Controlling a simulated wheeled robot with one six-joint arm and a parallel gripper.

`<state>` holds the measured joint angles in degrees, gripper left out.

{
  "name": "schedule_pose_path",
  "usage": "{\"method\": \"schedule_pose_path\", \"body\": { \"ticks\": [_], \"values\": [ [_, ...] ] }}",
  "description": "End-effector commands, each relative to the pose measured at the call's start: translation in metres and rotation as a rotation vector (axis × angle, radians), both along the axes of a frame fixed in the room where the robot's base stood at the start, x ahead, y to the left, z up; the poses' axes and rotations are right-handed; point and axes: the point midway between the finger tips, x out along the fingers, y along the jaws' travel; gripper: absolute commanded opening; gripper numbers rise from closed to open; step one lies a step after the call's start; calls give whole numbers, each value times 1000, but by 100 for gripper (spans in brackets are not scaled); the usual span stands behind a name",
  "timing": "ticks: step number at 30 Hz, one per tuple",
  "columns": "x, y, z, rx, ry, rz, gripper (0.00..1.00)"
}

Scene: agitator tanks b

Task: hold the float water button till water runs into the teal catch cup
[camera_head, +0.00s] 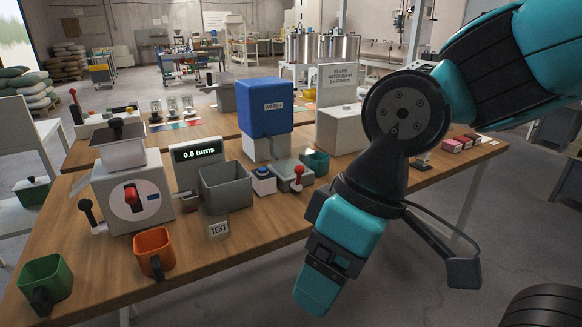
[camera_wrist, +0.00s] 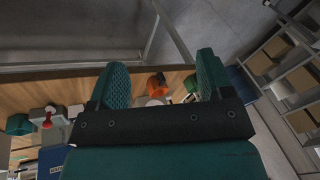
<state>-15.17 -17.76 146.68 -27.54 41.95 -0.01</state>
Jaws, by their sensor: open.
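A blue tank marked WATER (camera_head: 265,104) stands on a white base on the wooden bench. In front of it is a small white box with a blue button (camera_head: 263,171), which looks like the float water button. To its right is a grey block with a red-knobbed lever (camera_head: 298,174). The teal catch cup (camera_head: 318,162) stands behind that block, partly hidden; I cannot see inside it, and no running water shows. A teal cup also shows at the left of the wrist view (camera_wrist: 20,124). My gripper (camera_wrist: 160,65) is open and empty, beyond the bench's front edge, apart from the button.
A grey bin (camera_head: 225,187) stands left of the button, with a "0.0 turns" display (camera_head: 198,151) behind it. A dial machine (camera_head: 132,195), an orange cup (camera_head: 154,252), a green cup (camera_head: 45,282) and a TEST sign (camera_head: 219,229) are further left. Bare wood lies before the button.

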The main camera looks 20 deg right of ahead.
Motion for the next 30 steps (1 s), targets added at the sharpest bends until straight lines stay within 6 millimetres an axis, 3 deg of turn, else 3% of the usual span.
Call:
{"method": "schedule_pose_path", "body": {
  "ticks": [1,9,30],
  "values": [
    [0,0,0,0,0,0,62],
    [0,0,0,0,0,0,0],
    [0,0,0,0,0,0,0]
  ]
}}
